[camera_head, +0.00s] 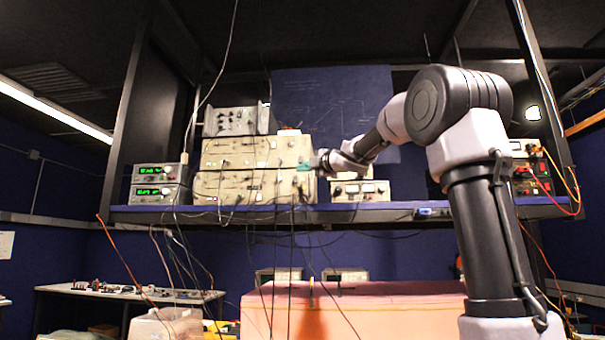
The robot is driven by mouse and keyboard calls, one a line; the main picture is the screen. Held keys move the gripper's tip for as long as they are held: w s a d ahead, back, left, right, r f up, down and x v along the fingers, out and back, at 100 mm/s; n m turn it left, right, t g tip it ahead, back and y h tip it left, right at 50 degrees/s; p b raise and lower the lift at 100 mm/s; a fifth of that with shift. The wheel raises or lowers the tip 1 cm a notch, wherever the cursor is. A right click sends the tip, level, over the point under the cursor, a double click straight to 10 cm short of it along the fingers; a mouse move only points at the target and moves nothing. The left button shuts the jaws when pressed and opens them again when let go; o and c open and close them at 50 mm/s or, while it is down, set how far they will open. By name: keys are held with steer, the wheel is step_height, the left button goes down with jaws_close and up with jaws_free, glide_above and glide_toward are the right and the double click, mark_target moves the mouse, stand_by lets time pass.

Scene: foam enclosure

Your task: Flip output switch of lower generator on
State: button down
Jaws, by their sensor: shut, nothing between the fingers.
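Two stacked units with green number displays stand at the left end of the shelf, an upper one (158,171) and a lower one (156,193). Two wide beige instruments are stacked right of them, an upper one (240,153) and a lower one (245,187). I cannot tell which stack holds the named generator, and no output switch is clear at this size. My gripper (308,165) is shut and empty, with teal at its tip. It appears in front of the right end of the beige stack; whether it touches is unclear.
The blue-edged shelf (330,213) carries the instruments. A grey box (231,121) sits on top of the beige stack, and smaller meters (360,190) stand to its right. Many cables hang before the shelf. A pink foam block (390,300) lies below, and a cluttered table (60,289) stands lower left.

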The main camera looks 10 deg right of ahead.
steer(key=v, duration=0.7)
steer(key=shift+s+d+r, duration=0.2)
steer(key=shift+s+r, duration=0.15)
steer(key=shift+r, duration=0.15)
steer(key=s+d+f+m+g+h, duration=0.1)
steer(key=s+d+f+m+h, duration=0.45)
steer(key=m, duration=0.45)
steer(key=s+d+f+m+h, duration=0.45)
steer(key=f+m, duration=0.25)
steer(key=m, duration=0.2)
steer(key=s+a+f+m+g+y, duration=0.1)
steer(key=s+a+f+m+g, duration=0.1)
steer(key=s+f, duration=0.4)
steer(key=s+a+f+m+g+y, duration=0.1)
steer(key=s+a+f+m+g, duration=0.2)
steer(key=s+f, duration=0.4)
steer(key=s+a+f+m+g+y, duration=0.1)
steer(key=s+a+f+m+g, duration=0.2)
steer(key=s+f, duration=0.4)
step_height(320, 180, down, 5)
steer(key=shift+s+a+f+m+g+y, duration=0.1)
steer(key=shift+s+a+m+g+y, duration=0.15)
steer(key=shift+m+g, duration=0.4)
steer(key=shift+w+t, duration=0.1)
steer(key=shift+t, duration=0.15)
